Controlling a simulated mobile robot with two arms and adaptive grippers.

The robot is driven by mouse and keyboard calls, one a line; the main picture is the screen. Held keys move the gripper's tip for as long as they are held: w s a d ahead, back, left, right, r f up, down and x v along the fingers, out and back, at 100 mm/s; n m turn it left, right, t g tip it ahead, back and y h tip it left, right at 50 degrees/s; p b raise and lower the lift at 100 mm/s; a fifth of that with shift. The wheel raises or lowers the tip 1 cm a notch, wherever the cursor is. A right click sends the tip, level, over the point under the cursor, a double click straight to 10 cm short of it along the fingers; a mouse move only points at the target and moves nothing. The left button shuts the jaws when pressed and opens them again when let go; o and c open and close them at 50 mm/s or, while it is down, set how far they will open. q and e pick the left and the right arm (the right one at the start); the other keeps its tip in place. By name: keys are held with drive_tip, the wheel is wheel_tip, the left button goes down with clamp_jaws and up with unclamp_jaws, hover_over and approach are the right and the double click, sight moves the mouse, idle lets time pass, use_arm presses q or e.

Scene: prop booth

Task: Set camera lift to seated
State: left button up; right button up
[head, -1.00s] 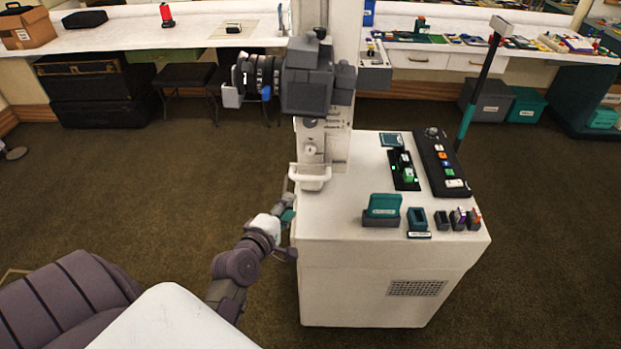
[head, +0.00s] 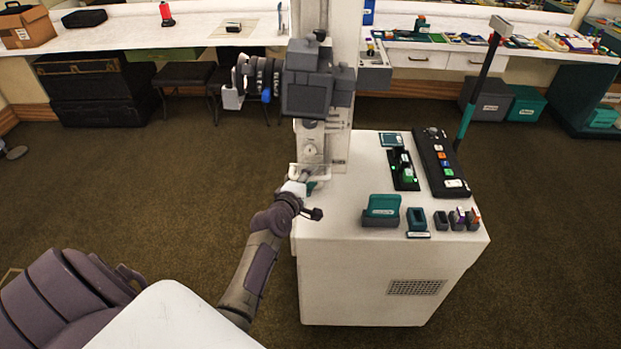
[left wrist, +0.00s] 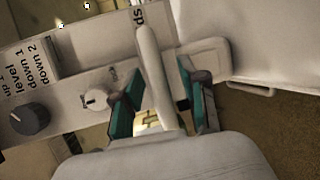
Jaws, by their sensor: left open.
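The camera lift's white column (head: 324,112) stands on a white cabinet (head: 355,280) and carries a dark grey camera (head: 306,88) with a lens unit at its left. A pale handle at the column's foot shows as a bar (left wrist: 152,70) in the left wrist view. My left gripper (head: 304,180) is at this handle. In the wrist view its teal-padded fingers (left wrist: 160,108) stand open on either side of the bar; I cannot tell whether they touch it. A dark knob (left wrist: 30,118) sits beside labels reading up 1, level, down 1 and down 2. My right gripper is not in view.
The cabinet top holds a black button panel (head: 441,162), a slot unit with green parts (head: 403,170), and a teal holder (head: 382,211) with smaller ones to its right. Open carpet lies left of the cabinet.

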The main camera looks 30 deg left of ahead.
use_arm(q)
clamp_jaws()
idle(0.3)
drive_tip(key=shift+r, duration=0.1)
